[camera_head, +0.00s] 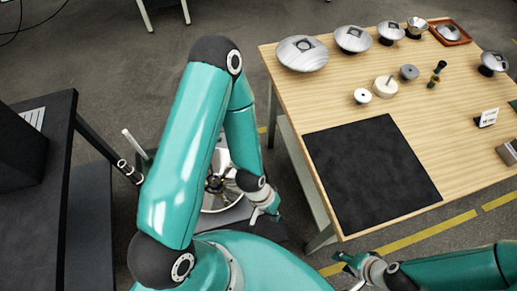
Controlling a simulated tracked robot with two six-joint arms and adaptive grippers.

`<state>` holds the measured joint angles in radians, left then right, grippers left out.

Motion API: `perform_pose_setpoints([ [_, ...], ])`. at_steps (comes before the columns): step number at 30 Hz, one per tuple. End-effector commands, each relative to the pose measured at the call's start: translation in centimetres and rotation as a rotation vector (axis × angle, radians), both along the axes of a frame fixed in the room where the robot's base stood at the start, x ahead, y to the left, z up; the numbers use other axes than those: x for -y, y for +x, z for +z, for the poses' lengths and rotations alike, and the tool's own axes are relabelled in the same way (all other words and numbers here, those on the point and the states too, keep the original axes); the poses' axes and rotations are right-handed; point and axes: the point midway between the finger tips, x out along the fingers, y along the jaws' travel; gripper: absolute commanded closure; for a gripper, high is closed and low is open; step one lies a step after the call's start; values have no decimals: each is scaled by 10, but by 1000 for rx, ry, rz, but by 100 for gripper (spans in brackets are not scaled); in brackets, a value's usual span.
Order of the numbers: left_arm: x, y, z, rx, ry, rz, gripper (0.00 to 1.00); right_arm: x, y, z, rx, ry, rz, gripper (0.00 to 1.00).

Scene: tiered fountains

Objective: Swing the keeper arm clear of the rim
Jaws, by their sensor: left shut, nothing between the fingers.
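A pale round basin (229,203) with a dark hub in its middle stands low on the floor, largely hidden behind my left arm. My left gripper (264,215) is shut and empty, pointing down close to the right side of the basin; whether it touches the rim I cannot tell. I cannot clearly make out the keeper arm. A thin white rod (133,144) and a metal-ended dark bar (124,166) show left of my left arm, and may or may not belong to it. My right gripper (343,262) is at the lower edge, away from the basin, its fingers too small to judge.
A wooden table (430,150) on the right holds a black mat (370,172), several silver tiered bowls (302,53), small discs (385,87) and a brown tray (450,34). A dark bench (62,150) stands at left. Open floor lies behind, between bench and table.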

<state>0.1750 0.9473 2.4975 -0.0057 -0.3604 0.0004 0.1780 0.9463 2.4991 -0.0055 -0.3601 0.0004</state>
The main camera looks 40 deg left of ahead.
Motion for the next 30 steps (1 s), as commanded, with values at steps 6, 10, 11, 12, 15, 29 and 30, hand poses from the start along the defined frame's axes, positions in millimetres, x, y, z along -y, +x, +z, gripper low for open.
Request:
perform_pose_setpoints([
  [6,0,-1,0,-3,0,1,100,-1,0,0,1,0,2,60],
  [10,0,-1,0,-2,0,2,100,-1,0,0,0,0,2,60],
  [11,0,-1,0,-3,0,1,100,-1,0,0,1,0,2,60],
  [12,0,-1,0,-2,0,2,100,0,0,0,1,0,2,60],
  [15,-2,4,-5,-1,0,7,100,0,0,-4,1,0,2,60],
  [29,-97,161,-127,-123,24,236,100,-1,0,-131,0,0,2,60],
  [30,-118,176,-134,-145,36,269,100,-1,-1,-145,-1,0,1,60],
])
